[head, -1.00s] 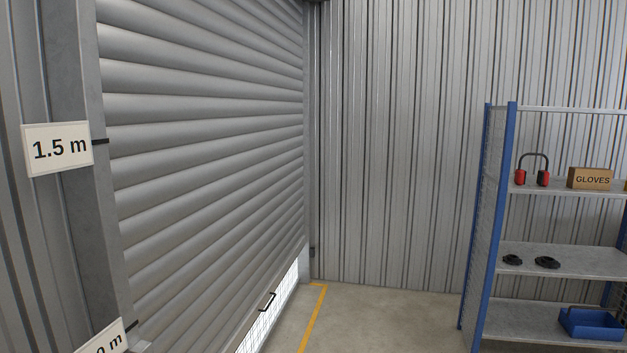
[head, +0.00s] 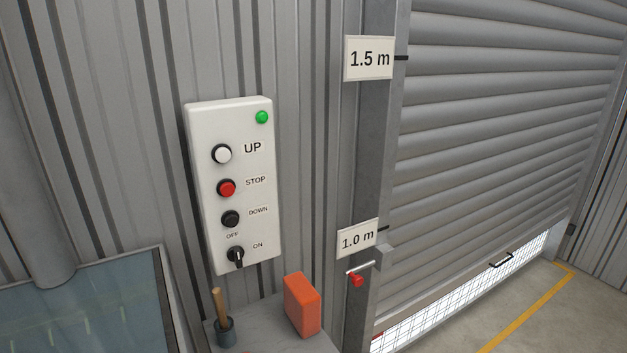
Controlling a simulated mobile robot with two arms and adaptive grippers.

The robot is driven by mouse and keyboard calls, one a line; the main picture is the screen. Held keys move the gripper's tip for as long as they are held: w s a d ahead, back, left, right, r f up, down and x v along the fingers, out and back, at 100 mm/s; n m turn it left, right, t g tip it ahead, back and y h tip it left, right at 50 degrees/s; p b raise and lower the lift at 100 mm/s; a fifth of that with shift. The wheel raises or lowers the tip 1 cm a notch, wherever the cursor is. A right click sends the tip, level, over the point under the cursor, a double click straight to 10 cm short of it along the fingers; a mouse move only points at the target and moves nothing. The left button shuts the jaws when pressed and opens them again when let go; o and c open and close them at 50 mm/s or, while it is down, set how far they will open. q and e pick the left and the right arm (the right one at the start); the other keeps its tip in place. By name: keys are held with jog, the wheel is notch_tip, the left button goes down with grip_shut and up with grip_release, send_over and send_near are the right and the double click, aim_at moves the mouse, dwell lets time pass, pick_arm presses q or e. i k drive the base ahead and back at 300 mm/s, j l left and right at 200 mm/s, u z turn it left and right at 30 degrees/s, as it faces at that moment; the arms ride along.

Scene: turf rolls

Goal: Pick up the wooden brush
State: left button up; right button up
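A wooden handle (head: 218,303) stands upright in a small dark grey cup (head: 225,333) at the bottom of the head view. It may be the wooden brush, but its lower end is hidden inside the cup, so I cannot see any bristles. The cup stands on a grey ledge (head: 265,329) below the control box. Neither of my grippers is in view.
An orange block (head: 302,305) stands on the ledge, right of the cup. A white control box (head: 232,185) hangs above. A glass-like panel (head: 90,310) is at lower left. The roller door (head: 500,130), right, has a gap beneath. A red-handled latch (head: 357,279) sits beside it.

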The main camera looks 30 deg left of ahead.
aim_at(217, 292)
jog(key=u, duration=1.6)
